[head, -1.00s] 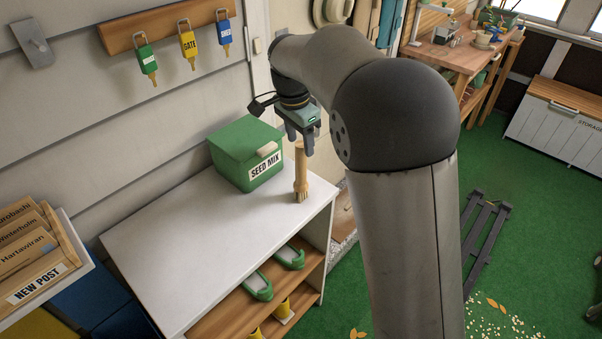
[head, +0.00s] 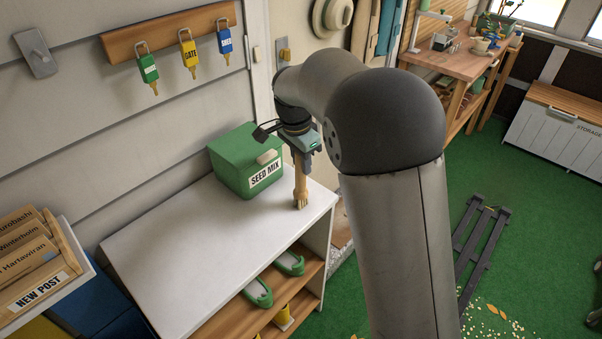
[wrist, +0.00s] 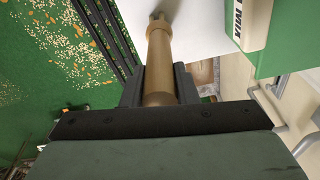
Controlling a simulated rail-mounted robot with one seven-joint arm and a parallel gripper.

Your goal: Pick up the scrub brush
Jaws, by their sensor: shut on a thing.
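The scrub brush (head: 300,188) is a wooden handle with pale bristles at its lower end. It stands upright, bristles down, near the right end of the white shelf top (head: 190,245). My gripper (head: 302,155) is above it with its fingers around the upper handle, shut on it. In the wrist view, the brush handle (wrist: 160,62) runs away from between the two dark fingers of my gripper (wrist: 160,88). Whether the bristles still touch the top cannot be told.
A green seed mix box (head: 240,160) stands close to the left of the brush. Keys (head: 188,50) hang on the wall behind. A letter rack (head: 35,265) is at the left. The front of the white top is clear.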

